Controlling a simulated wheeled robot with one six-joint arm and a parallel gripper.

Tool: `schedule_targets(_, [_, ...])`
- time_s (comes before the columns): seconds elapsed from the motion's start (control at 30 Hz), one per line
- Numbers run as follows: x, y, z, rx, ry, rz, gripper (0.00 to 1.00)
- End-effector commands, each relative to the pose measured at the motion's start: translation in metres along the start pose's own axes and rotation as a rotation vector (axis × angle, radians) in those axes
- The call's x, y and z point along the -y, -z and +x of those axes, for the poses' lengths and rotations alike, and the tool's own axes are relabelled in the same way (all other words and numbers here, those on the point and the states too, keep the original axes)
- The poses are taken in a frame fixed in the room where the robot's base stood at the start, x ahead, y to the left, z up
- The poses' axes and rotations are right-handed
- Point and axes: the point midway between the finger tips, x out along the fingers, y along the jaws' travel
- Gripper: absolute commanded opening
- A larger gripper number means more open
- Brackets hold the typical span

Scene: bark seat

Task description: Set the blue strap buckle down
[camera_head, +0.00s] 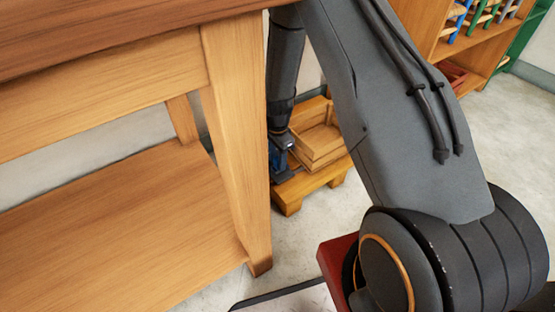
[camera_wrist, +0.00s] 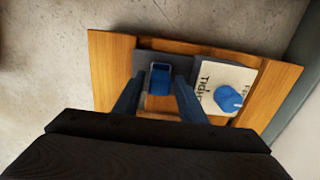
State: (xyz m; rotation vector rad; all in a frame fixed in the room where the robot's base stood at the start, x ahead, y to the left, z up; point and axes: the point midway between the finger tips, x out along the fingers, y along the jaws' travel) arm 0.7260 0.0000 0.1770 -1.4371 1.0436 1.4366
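In the wrist view the blue strap buckle (camera_wrist: 160,78) is a small blue block between the tips of my gripper (camera_wrist: 160,84). The two dark blue fingers close in on its left and right sides, and I see no clear gap. A dark grey pad (camera_wrist: 184,62) shows behind it. Whether the buckle touches the pad cannot be told. In the head view my gripper (camera_head: 284,160) is low, above the left part of a low wooden stand (camera_head: 318,184); the buckle is not clear there.
A pale card with lettering (camera_wrist: 225,76) and a blue knob (camera_wrist: 228,98) lies right of the buckle on the wooden surface (camera_wrist: 278,90). An open wooden box (camera_head: 325,148) stands on the stand. A wooden table leg (camera_head: 238,140) is close left; shelves (camera_head: 480,60) stand at upper right.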

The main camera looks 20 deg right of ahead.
Motion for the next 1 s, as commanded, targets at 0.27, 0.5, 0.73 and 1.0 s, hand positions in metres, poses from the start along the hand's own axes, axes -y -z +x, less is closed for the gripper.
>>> schedule_targets(0.27, [0.000, 0.000, 0.000, 0.000, 0.000, 0.000, 0.43])
schedule_targets(0.5, [0.000, 0.000, -0.019, 0.000, 0.000, 0.000, 0.43])
schedule_targets(0.73, [0.000, 0.000, -0.068, -0.001, 0.002, 0.000, 0.43])
schedule_targets(1.0, [0.000, 0.000, -0.112, 0.000, 0.001, 0.000, 0.43])
